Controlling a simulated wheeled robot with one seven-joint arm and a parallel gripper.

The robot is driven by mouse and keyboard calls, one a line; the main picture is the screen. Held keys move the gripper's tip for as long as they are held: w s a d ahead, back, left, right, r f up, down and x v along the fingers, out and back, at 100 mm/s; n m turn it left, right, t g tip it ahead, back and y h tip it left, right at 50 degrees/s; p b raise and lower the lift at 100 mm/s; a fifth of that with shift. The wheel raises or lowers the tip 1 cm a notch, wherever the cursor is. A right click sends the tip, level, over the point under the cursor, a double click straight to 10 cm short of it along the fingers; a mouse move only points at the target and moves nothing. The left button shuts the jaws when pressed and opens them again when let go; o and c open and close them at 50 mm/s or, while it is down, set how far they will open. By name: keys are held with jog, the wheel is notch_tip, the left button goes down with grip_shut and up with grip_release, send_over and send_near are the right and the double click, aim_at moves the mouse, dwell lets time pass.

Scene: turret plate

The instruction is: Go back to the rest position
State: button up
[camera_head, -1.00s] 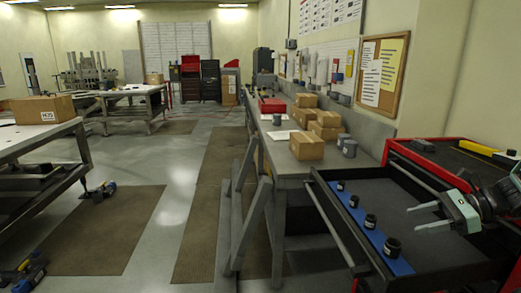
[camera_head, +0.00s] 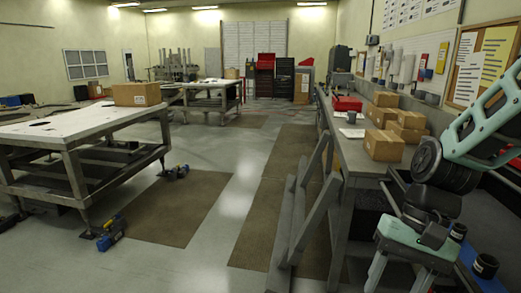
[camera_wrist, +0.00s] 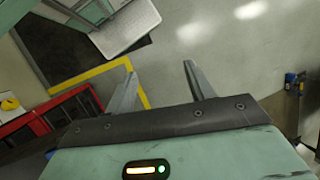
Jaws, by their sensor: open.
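Two black cylindrical parts show at the lower right of the head view: one (camera_head: 485,266) stands on the blue strip (camera_head: 468,258), and another (camera_head: 458,232) is close beside my gripper.
A workbench (camera_head: 350,150) with cardboard boxes (camera_head: 383,145) runs along the right wall. Grey slanted supports (camera_head: 312,200) stand beside it. A white-topped table (camera_head: 90,124) is at left. Power drills (camera_head: 110,233) lie on the floor. The middle floor (camera_head: 235,190) is clear.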

jog(key=s+a+f+n+t+h+b, duration=0.2)
jog(key=s+a+n+h, duration=0.1)
jog(key=s+a+n, duration=0.5)
jog(key=s+n, duration=0.2)
jog(key=n, duration=0.1)
jog(key=shift+a+n+t+b, duration=0.25)
jog(key=shift+n+t+b, duration=0.15)
jog(key=shift+w, duration=0.1)
jog(key=shift+w+a, duration=0.1)
jog(key=shift+a, duration=0.2)
